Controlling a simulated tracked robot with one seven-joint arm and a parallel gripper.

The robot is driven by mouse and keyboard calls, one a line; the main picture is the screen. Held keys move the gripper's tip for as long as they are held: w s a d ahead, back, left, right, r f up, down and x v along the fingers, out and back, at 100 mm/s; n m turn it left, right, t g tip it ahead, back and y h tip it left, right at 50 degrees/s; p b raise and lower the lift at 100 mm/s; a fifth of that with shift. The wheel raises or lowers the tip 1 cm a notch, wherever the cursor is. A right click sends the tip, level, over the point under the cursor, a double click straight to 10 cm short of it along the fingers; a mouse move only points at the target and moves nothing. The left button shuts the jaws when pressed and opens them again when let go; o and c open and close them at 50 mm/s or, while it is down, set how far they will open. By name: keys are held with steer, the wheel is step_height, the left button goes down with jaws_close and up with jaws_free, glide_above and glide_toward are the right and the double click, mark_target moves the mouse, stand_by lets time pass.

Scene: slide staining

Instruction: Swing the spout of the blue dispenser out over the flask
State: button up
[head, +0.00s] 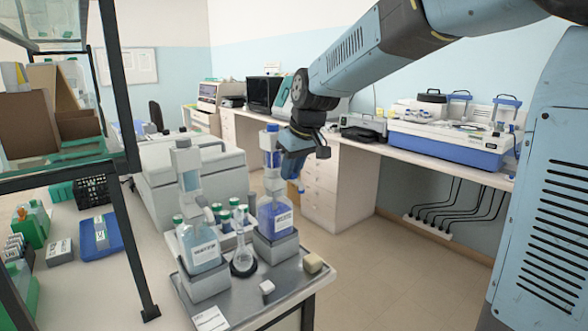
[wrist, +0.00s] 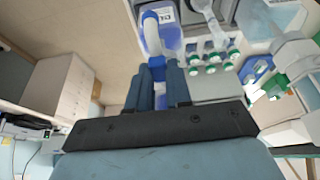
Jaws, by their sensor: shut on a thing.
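The blue dispenser (head: 269,145) tops a bottle of blue-violet liquid (head: 277,217) on a grey block. My gripper (head: 288,160) is at the right side of the dispenser's head. In the wrist view my gripper (wrist: 158,72) is shut on part of the dispenser; the fingers hide most of it, likely the spout. The small clear flask (head: 242,260) stands on a dark ring to the left of the dispenser's block, apart from my gripper.
A second dispenser bottle with pale liquid (head: 200,247) stands left of the flask. Green-capped bottles (head: 225,217) stand behind it. Open floor lies to the right.

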jaws_close()
